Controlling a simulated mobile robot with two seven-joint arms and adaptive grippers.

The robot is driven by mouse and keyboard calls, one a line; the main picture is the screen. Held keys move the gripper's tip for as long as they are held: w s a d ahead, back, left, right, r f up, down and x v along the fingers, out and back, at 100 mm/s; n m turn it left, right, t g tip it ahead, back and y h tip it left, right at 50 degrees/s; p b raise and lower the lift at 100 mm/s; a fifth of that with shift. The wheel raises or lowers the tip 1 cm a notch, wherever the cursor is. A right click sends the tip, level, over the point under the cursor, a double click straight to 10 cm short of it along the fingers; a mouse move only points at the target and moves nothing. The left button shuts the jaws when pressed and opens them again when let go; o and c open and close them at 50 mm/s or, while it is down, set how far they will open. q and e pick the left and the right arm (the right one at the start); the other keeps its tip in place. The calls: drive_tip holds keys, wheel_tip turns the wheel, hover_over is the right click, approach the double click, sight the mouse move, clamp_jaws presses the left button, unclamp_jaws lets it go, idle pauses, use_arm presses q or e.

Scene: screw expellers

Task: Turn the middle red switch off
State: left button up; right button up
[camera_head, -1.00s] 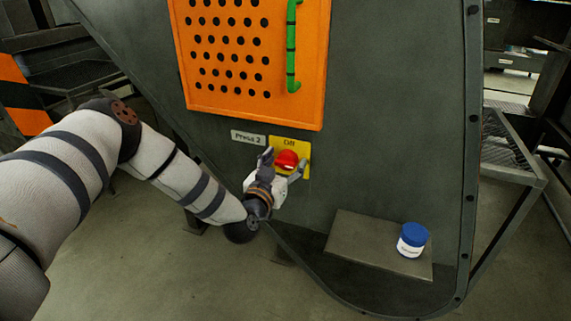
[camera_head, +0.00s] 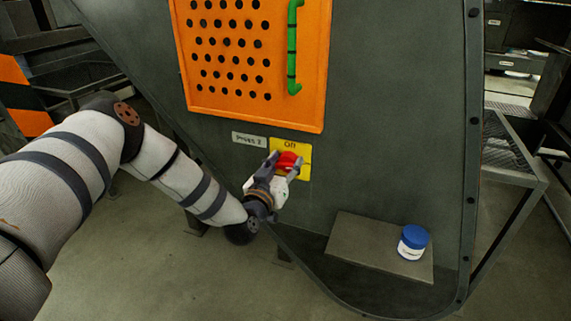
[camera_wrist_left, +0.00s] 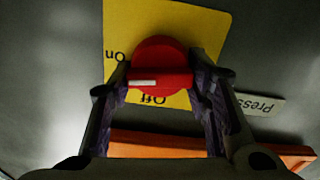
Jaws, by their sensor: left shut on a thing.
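The red switch (camera_head: 287,161) is a round knob with a raised grip bar, set on a yellow plate (camera_head: 304,172) on the dark machine wall. The plate reads "Off" above the knob in the head view. In the left wrist view the red switch (camera_wrist_left: 160,62) is between the fingers, with the "On" and "Off" words upside down. My left gripper (camera_head: 284,164) is shut on the switch; its fingers (camera_wrist_left: 160,82) press both ends of the bar. The fingers hide part of the knob and plate. My right gripper is not in view.
A "Press 2" label (camera_head: 249,139) is left of the plate. An orange perforated panel (camera_head: 311,110) with a green handle (camera_head: 292,60) is above. A white jar with a blue lid (camera_head: 413,242) stands on a ledge (camera_head: 350,250) at lower right.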

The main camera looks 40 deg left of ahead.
use_arm(q)
drive_tip(key=n, duration=0.4)
drive_tip(key=shift+f+n, duration=0.15)
drive_tip(key=shift+n, duration=0.15)
drive_tip(key=n, duration=0.3)
drive_tip(key=shift+a+f+n+b, duration=0.1)
drive_tip(key=shift+a+n+b, duration=0.05)
drive_tip(key=shift+n+b, duration=0.25)
drive_tip(key=n+b, duration=0.1)
drive_tip(key=n, duration=0.3)
drive_tip(key=shift+f, duration=0.1)
drive_tip(key=shift+n+b, duration=0.55)
drive_tip(key=shift+n, duration=1.15)
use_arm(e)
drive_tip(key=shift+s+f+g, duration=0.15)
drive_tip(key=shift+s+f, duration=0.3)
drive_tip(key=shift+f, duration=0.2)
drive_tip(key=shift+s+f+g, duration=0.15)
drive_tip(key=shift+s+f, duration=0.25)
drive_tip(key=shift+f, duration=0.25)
use_arm(q)
drive_tip(key=o, duration=1.1)
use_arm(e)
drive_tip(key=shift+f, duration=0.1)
use_arm(q)
drive_tip(key=shift+o, duration=0.2)
drive_tip(key=v, duration=1.2)
